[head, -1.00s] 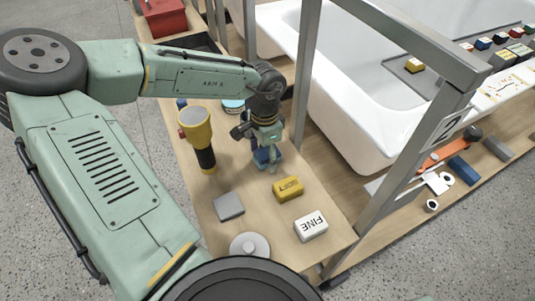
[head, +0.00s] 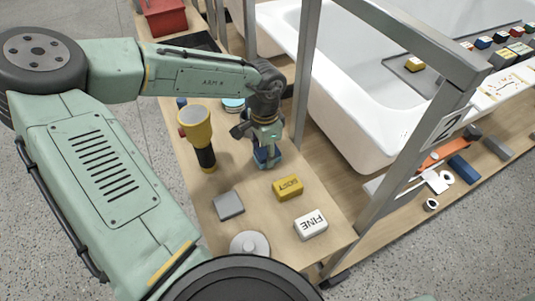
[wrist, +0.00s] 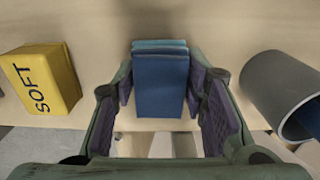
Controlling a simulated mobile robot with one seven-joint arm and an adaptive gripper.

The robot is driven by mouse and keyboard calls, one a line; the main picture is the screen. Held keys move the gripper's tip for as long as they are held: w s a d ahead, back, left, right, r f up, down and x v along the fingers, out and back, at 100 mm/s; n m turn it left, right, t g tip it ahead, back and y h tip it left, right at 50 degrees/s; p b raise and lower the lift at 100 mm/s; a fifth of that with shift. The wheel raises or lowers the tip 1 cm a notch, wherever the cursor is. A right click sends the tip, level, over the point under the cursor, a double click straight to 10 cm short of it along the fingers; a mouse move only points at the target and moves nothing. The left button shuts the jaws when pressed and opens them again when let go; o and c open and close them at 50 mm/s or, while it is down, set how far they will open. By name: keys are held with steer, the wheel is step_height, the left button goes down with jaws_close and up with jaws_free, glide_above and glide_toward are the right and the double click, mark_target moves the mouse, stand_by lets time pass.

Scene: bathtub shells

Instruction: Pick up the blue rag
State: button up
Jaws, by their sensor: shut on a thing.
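The blue rag (wrist: 160,85) is a folded dark blue stack with lighter teal-blue layers along its far edge. In the wrist view it sits between the two dark padded fingers of my gripper (wrist: 161,100), which is shut on it. In the head view my gripper (head: 268,152) points down over the wooden bench, and the rag (head: 262,161) shows as a small blue patch at its fingertips. The fingers hide part of the rag there. I cannot tell whether the rag is clear of the bench top.
A yellow SOFT block (wrist: 41,79) lies left of the rag in the wrist view, and a grey cylinder (wrist: 285,88) stands right. On the bench, a yellow and black torch (head: 197,133), a grey block (head: 228,205) and a white FINE block (head: 311,224) surround my gripper. A metal frame post (head: 304,75) rises close by.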

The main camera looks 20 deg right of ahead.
mark_target(265, 152)
steer(key=shift+r, duration=0.5)
step_height(265, 152, up, 2)
steer(key=shift+r+b, duration=0.1)
steer(key=shift+b, duration=0.3)
steer(key=s+d+b, duration=0.1)
steer(key=s+d, duration=0.2)
steer(key=s, duration=0.1)
steer(key=s+d+r+b, duration=0.1)
steer(key=s+d, duration=0.3)
steer(key=s+d+b, duration=0.1)
steer(key=s+d, duration=0.2)
steer(key=s, duration=0.1)
steer(key=shift+d+r+b, duration=0.3)
steer(key=shift+r, duration=0.1)
steer(key=o, duration=0.7)
steer(key=shift+c, duration=0.2)
steer(key=c, duration=0.5)
